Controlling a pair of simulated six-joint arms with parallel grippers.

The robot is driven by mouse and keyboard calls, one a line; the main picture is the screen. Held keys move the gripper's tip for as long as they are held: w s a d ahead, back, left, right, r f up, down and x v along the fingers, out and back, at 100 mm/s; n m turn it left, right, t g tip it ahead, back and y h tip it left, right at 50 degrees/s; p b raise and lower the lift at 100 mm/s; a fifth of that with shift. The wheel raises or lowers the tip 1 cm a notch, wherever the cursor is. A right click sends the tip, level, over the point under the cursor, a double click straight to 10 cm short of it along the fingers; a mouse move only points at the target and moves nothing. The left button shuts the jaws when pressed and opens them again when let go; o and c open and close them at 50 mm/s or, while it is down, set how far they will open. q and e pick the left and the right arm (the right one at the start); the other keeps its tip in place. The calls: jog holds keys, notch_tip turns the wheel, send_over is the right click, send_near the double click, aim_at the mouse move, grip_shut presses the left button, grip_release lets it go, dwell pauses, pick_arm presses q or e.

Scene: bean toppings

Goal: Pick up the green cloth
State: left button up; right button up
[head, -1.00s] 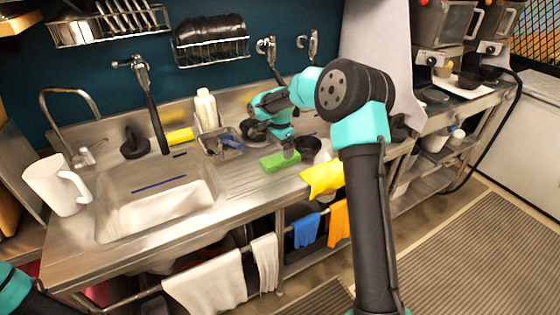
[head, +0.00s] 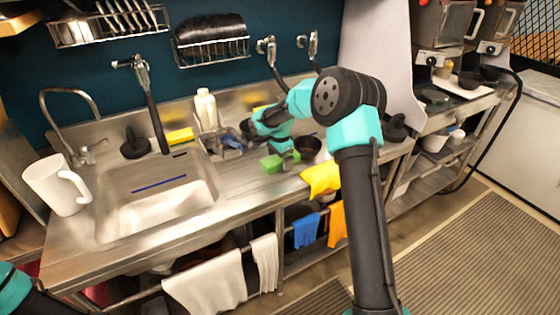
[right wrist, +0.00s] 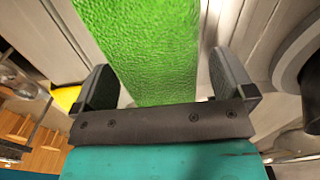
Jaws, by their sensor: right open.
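The green cloth (head: 271,163) lies on the metal counter right of the sink, partly hidden by my right gripper in the head view. In the right wrist view the green cloth (right wrist: 150,45) runs as a textured slab up the middle, between the two spread fingers. My right gripper (right wrist: 163,85) is open, with a finger on each side of the cloth; I see no grip on it. In the head view my right gripper (head: 288,157) is over the cloth's right end. Only a piece of my left arm shows at the lower left; its gripper is out of view.
A dark bowl (head: 308,147) stands close to the right of the cloth. A yellow cloth (head: 321,179) hangs over the counter's front edge. A wire basket (head: 222,148) and a white bottle (head: 206,110) stand to the left, beside the sink (head: 155,205). Bare counter lies in front of the cloth.

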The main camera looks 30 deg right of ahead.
jog(key=shift+c, duration=0.4)
jog(key=c, duration=0.9)
jog(key=shift+o, duration=0.2)
jog(key=shift+r, duration=1.7)
jog(key=s+a, duration=0.2)
jog(key=s, duration=0.2)
jog(key=s+a+r, duration=0.1)
jog(key=s+a, duration=0.2)
jog(key=s, duration=0.2)
jog(key=s+a, duration=0.3)
jog(key=s, duration=0.1)
jog(key=shift+s+a+r, duration=0.2)
jog(key=shift+s+r, duration=0.1)
jog(key=shift+s, duration=0.05)
